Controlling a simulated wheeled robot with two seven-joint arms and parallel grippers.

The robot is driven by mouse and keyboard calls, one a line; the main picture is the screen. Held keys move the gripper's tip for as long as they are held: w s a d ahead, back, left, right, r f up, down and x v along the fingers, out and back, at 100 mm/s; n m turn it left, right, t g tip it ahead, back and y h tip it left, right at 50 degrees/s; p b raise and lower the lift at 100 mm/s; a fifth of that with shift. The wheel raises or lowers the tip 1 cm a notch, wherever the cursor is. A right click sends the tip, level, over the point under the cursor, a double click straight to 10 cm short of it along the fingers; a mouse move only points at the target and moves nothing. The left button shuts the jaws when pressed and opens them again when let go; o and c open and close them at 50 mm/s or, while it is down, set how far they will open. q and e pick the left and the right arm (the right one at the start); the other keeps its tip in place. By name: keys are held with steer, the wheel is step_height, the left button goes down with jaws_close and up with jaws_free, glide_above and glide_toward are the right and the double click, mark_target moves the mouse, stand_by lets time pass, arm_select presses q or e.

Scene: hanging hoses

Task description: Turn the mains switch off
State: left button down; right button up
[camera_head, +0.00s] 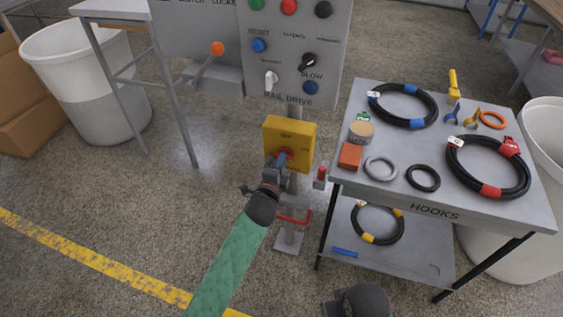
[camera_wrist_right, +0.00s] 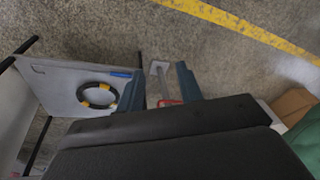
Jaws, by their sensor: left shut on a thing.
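The mains switch is a yellow box (camera_head: 291,132) on a grey post, with "OFF" lettering at its top and more lettering at its right edge. Its red knob (camera_head: 288,153) shows low on the front face. My left gripper (camera_head: 281,161) is at this knob and shut on it; the fingers hide most of the knob, so its exact angle cannot be told. My right gripper (camera_wrist_right: 161,85) is open and empty in the right wrist view, its two fingers apart above the floor. In the head view only a dark part of my right arm shows at the bottom edge.
A grey control panel (camera_head: 327,30) with buttons and levers stands behind the switch. A table (camera_head: 345,180) marked "HOOKS" at the right carries hoses (camera_head: 405,106), rings and an orange block (camera_head: 349,156). A white bin (camera_head: 75,60) stands at the left. The floor at front left is clear.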

step_height(320, 180, up, 3)
steer(key=s+d+p, duration=0.1)
steer(key=d+p, duration=0.1)
arm_select(q)
steer(key=shift+n+p, duration=1.85)
steer(key=shift+n, duration=6.85)
arm_select(e)
step_height(320, 180, down, 18)
steer(key=w+g, duration=0.1)
steer(key=w, duration=0.1)
steer(key=shift+r+h, duration=0.25)
steer(key=shift+h, duration=0.15)
arm_select(q)
steer(key=c, duration=1.4)
jaws_free()
steer(key=shift+c, duration=0.2)
arm_select(e)
steer(key=shift+r, duration=0.1)
